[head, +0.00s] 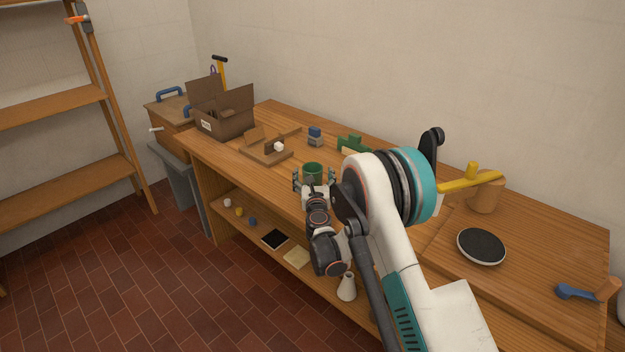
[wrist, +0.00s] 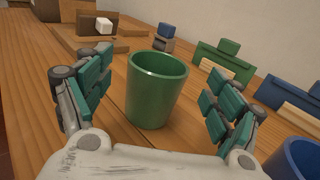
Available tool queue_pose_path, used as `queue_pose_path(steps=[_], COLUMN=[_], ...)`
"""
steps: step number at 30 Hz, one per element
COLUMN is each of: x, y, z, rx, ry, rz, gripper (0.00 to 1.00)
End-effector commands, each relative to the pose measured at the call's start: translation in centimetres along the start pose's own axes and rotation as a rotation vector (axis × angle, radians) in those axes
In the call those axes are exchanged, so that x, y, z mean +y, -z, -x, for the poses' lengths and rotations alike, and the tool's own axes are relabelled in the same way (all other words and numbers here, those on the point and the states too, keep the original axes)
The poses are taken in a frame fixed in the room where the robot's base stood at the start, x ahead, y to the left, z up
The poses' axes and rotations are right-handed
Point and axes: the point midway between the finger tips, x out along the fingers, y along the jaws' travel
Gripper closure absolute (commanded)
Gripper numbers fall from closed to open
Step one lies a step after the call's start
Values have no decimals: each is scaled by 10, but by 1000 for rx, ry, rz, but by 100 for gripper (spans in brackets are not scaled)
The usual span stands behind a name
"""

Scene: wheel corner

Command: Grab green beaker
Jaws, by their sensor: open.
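The green beaker (wrist: 154,96) stands upright on the wooden bench, in the middle of the wrist view. In the head view the green beaker (head: 312,170) shows just beyond my gripper (head: 315,183). My gripper (wrist: 157,100) is open, with one finger to the left of the beaker and one to the right. There are gaps between the beaker and both fingers in the wrist view. The lower part of the beaker is hidden in the head view.
A wooden tray (head: 258,155) with a white cube (wrist: 103,25) lies behind left. A blue and grey block (head: 315,137), a green block piece (wrist: 226,62) and a blue cup (wrist: 298,160) are nearby. A cardboard box (head: 226,122) stands at the far left.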

Motion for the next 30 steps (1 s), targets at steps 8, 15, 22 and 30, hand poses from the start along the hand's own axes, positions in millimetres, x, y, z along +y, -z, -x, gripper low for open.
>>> queue_pose_path(steps=[8, 15, 22, 30], x=[1, 1, 1, 2], y=[1, -2, -2, -2], z=[-37, -44, -44, -44], rx=[0, 0, 0, 0], ry=[1, 0, 0, 0], rz=[0, 0, 0, 0], gripper=[16, 16, 45, 71])
